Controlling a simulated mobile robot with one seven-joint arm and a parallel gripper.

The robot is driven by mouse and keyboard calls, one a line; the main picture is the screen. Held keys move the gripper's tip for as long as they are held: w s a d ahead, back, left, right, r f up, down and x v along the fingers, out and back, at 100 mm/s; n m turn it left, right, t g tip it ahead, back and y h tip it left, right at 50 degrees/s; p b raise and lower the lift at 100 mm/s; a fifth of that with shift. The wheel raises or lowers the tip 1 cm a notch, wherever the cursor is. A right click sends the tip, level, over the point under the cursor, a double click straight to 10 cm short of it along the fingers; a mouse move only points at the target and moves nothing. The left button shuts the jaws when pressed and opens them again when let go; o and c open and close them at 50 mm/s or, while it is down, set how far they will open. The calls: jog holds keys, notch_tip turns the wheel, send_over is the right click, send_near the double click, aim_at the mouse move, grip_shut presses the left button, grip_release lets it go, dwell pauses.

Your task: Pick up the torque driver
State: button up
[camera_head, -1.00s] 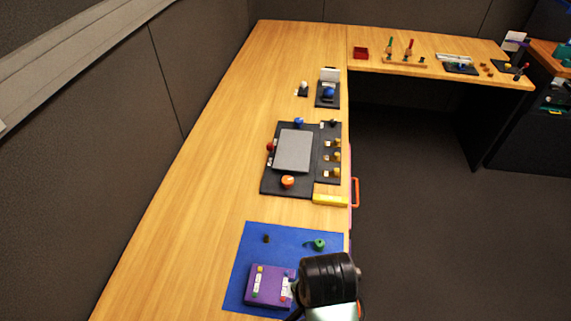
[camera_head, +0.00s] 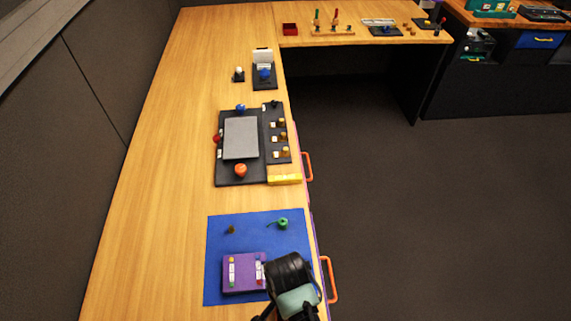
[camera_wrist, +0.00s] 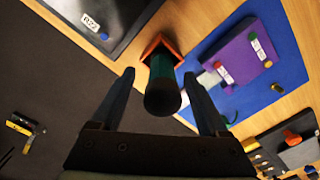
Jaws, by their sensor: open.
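In the wrist view, what looks like the torque driver (camera_wrist: 163,96) is seen almost end-on, with a dark round end toward me and a teal body. It appears to stand in an orange-red square holder (camera_wrist: 150,45) by the wooden desk's edge. My gripper (camera_wrist: 158,74) is open, with one finger on each side of the driver in this view. No contact shows, and I cannot tell how deep the fingers reach. In the head view the driver and my gripper's fingers do not show; only dark and teal parts of my arm are visible at the bottom.
A blue mat (camera_head: 218,250) carries a purple box (camera_head: 244,272) and a green item (camera_head: 282,223). A black labelled panel (camera_wrist: 118,18) lies near the holder. The trackball panel (camera_head: 228,172) sits farther along the desk. Orange drawer handles (camera_head: 331,280) stick out from the desk front; the floor right is clear.

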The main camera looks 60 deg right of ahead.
jog(key=shift+w+f, duration=0.15)
jog(key=shift+f, duration=1.35)
grip_shut()
